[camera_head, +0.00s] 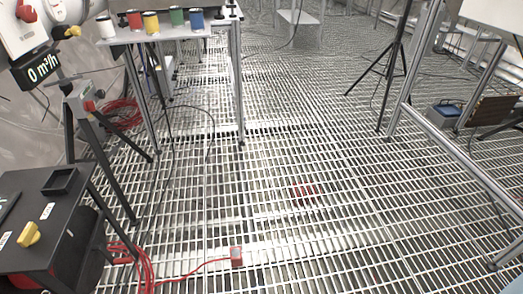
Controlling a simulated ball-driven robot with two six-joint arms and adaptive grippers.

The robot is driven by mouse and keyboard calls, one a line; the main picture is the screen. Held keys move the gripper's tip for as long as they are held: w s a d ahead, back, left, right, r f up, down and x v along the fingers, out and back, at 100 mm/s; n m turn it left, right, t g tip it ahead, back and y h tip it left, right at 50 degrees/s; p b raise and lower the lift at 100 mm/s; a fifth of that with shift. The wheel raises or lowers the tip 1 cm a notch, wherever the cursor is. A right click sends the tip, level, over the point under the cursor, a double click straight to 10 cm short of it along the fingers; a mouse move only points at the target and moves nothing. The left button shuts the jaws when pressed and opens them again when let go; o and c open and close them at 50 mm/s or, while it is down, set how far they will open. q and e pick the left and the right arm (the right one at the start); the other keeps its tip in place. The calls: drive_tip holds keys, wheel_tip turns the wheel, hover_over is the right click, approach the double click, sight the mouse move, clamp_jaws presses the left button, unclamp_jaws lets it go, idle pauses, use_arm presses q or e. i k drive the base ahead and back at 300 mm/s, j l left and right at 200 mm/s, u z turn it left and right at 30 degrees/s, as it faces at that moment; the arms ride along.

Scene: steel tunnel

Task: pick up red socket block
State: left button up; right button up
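A small red block (237,255) sits on the floor grating at the lower middle, at the end of a thin red cable (190,268). It looks like the red socket block, though its face is too small to make out. The cable runs left to a red coil (143,268) beside the black table. Neither of my grippers shows in the head view.
A dark red patch or object (303,193) lies at mid-grating, unclear. A black table (75,185) with a yellow item (28,234) stands at left. A shelf with coloured cups (151,22), a tripod (391,70) and a metal frame (440,145) flank the open grating.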

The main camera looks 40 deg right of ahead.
sight(236, 259)
drive_tip(key=z, duration=0.9)
drive_tip(key=i+l+u, duration=0.2)
drive_tip(key=u, duration=0.15)
drive_tip(key=i+l+u, duration=0.5)
drive_tip(key=u, duration=0.15)
drive_tip(key=l, duration=0.1)
